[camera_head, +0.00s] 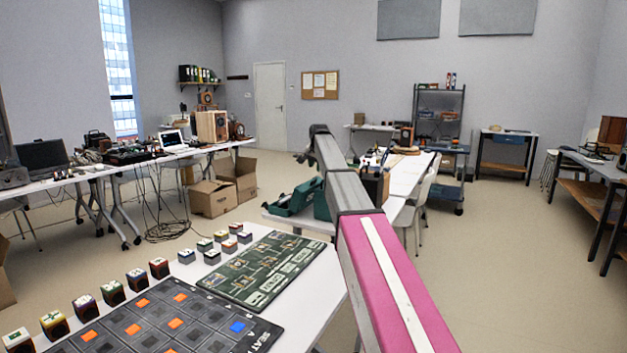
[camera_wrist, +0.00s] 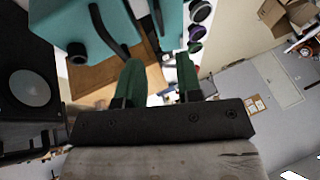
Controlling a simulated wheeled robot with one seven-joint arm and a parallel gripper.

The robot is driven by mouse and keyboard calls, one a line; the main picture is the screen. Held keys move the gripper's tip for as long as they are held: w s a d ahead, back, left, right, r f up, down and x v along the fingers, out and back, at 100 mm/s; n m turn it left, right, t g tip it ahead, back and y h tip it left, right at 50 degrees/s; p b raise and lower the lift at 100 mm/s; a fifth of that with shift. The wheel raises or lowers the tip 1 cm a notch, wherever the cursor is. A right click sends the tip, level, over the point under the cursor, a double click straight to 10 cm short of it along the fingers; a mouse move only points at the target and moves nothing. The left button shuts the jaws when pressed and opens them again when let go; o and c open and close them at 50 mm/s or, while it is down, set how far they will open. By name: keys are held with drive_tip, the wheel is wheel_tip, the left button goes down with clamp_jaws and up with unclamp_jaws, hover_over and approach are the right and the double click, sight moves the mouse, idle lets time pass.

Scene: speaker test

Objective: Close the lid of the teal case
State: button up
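The teal case (camera_head: 292,200) is on the white table beyond the near one in the head view, left of my arm. Its teal parts sit at different angles, and my arm may hide some of it. I cannot tell clearly how far its lid is raised. In the wrist view a teal body with a dark handle (camera_wrist: 75,22) fills the upper left, with another teal part to its right. My gripper (camera_wrist: 158,68) points toward them, its two green fingers apart with nothing visible between them. I cannot tell whether a finger touches the teal.
A near table holds a dark gridded board (camera_head: 165,318), a green board (camera_head: 262,268) and several small cubes. Cardboard boxes (camera_head: 212,198) stand on the floor at left. A dark speaker (camera_wrist: 30,90) is close at the left of the wrist view.

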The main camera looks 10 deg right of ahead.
sight(308, 192)
drive_tip(key=x, duration=0.9)
drive_tip(key=shift+w+f, duration=0.1)
clamp_jaws()
